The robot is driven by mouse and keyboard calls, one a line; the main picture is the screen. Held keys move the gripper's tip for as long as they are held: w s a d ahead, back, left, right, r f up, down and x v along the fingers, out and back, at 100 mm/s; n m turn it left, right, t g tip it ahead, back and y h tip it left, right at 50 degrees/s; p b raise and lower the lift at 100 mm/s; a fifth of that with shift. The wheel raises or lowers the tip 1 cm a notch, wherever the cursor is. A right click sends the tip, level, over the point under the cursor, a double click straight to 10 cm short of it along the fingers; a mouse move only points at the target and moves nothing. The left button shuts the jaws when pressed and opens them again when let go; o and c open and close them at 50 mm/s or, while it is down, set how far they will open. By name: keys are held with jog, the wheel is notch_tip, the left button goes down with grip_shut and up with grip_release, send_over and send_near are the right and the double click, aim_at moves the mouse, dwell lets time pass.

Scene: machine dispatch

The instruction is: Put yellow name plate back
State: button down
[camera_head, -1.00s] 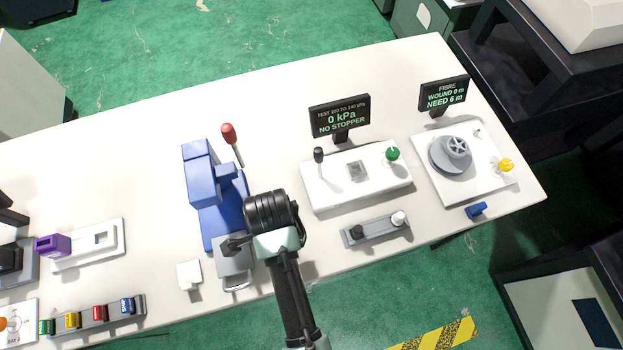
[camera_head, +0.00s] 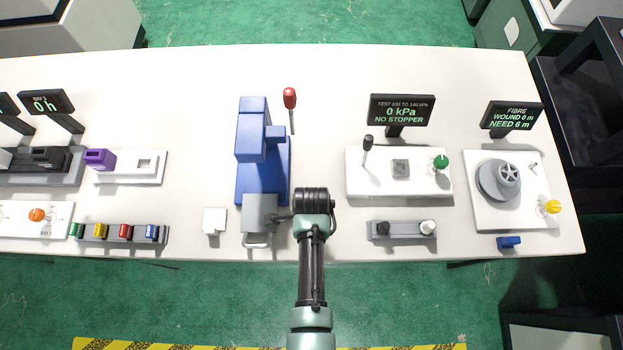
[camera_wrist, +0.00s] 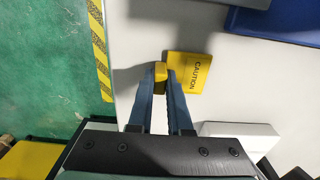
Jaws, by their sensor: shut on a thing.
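In the wrist view my gripper (camera_wrist: 160,80) is shut on a yellow block, which looks like the grip of the yellow name plate (camera_wrist: 187,72). The flat part of the plate carries the word CAUTION and shows just right of the fingertips, over the white table. I cannot tell whether the plate touches the tabletop. In the head view my wrist hides the fingertips and the plate, just right of the blue press (camera_head: 262,170) and its grey front bed (camera_head: 259,213). A rack (camera_head: 120,240) at left holds small green, yellow, red and blue pieces.
A white block (camera_head: 214,221) stands left of the press bed. The stopper test station (camera_head: 435,190) and a grey two-piece holder (camera_head: 403,236) stand to the right. A fibre winder (camera_head: 490,212) is farther right. The table (camera_head: 340,80) is clear along its back.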

jog(key=shift+f, duration=0.15)
jog(key=c, duration=0.8)
grip_release()
jog(key=shift+c, duration=0.2)
